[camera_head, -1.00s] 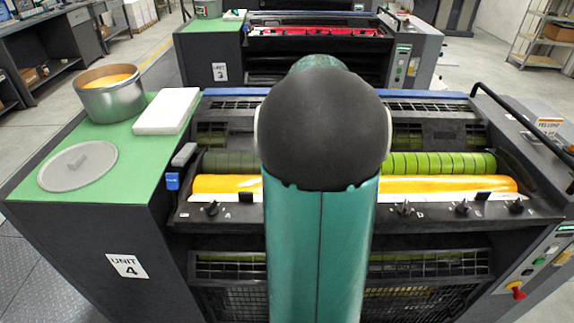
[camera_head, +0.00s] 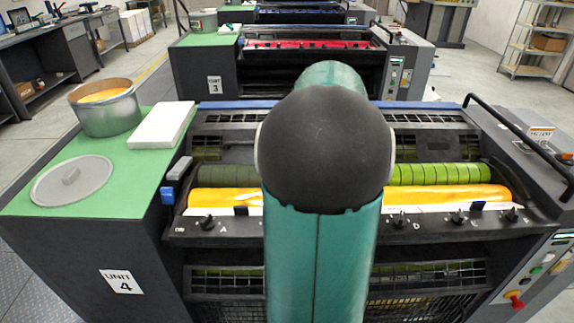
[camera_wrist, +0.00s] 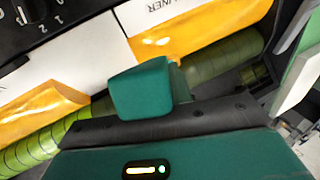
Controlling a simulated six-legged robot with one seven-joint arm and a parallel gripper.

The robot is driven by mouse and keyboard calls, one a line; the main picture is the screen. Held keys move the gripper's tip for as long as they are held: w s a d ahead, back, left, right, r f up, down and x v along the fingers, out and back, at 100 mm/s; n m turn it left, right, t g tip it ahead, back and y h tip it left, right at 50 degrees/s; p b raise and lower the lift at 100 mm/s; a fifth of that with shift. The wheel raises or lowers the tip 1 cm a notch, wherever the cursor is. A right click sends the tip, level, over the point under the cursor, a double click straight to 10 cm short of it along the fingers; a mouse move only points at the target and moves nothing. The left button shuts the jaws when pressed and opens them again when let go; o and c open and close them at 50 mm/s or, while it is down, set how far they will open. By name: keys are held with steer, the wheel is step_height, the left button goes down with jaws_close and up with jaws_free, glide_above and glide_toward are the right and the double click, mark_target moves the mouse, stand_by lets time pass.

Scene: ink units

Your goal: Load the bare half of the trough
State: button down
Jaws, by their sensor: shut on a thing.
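The ink trough runs along the front of unit 4. Yellow ink shows in it left (camera_head: 222,198) and right (camera_head: 455,195) of my arm, which hides its middle in the head view. In the wrist view, ink lies at the lower left (camera_wrist: 40,108) and upper right (camera_wrist: 205,30), with a pale inkless stretch (camera_wrist: 95,58) between. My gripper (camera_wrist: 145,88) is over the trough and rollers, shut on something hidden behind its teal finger. I cannot tell what it holds. An open tin of yellow ink (camera_head: 107,112) stands on the green top at the left.
A grey lid (camera_head: 72,181) and a white block (camera_head: 161,125) lie on the green top (camera_head: 110,207). A blue-ended piece (camera_head: 168,196) sits beside the trough's left end. Keys (camera_head: 457,217) line the front edge. A black rail (camera_head: 515,140) rises at the right.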

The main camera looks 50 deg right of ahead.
steer(key=s+d+f, duration=0.3)
steer(key=s+d, duration=0.4)
steer(key=s, duration=0.2)
steer(key=shift+s, duration=0.15)
stand_by(0.7)
steer(key=shift+f, duration=0.75)
stand_by(0.5)
steer(key=shift+d+r, duration=0.1)
steer(key=shift+r, duration=0.05)
stand_by(0.4)
step_height(320, 180, up, 10)
steer(key=shift+r, duration=0.2)
stand_by(0.5)
stand_by(0.5)
stand_by(0.5)
